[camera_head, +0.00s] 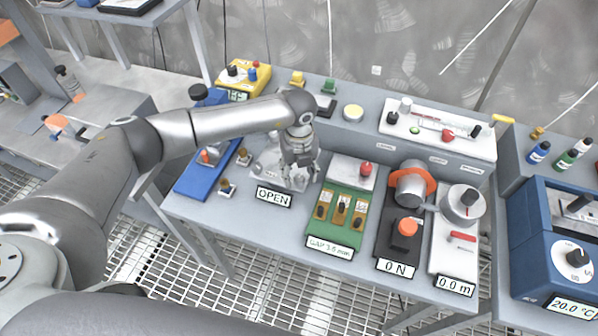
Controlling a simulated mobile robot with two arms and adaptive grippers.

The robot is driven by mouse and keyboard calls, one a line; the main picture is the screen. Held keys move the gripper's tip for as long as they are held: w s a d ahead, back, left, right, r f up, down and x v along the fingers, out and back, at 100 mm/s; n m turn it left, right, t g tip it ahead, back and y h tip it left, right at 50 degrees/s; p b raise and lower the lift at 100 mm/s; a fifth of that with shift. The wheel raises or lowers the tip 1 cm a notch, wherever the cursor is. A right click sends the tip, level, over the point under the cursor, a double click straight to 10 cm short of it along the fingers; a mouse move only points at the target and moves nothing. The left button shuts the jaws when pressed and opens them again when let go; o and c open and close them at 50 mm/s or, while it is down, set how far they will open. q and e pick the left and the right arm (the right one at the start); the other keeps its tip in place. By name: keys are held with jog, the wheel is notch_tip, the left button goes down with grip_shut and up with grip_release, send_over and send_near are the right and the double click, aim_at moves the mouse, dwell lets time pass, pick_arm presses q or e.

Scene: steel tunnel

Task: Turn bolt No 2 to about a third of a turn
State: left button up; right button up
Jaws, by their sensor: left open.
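My left gripper (301,176) points down over the bench, above and in front of a pale device with the sign "OPEN" (273,197). Its fingers are apart, and I see nothing between them. To its right is a green unit (330,230) with several brown-gold pieces topped by dark knobs, and a sign reading "GAP 3.5 mm" (330,248). These may be the bolts, but no number is readable, so I cannot tell which is No 2. The gripper hides part of the pale device. My right gripper is not in view.
A dark unit with an orange knob (407,228) reads "0 N", and a white unit beside it reads "0.0 m" (455,285). A blue tray (196,186) lies left of the gripper. A yellow box (243,81) stands behind. A blue heater (565,240) stands far right.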

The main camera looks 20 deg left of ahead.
pick_arm(q)
jog(key=shift+f, duration=0.8)
jog(key=c, duration=1)
jog(key=shift+c, duration=0.2)
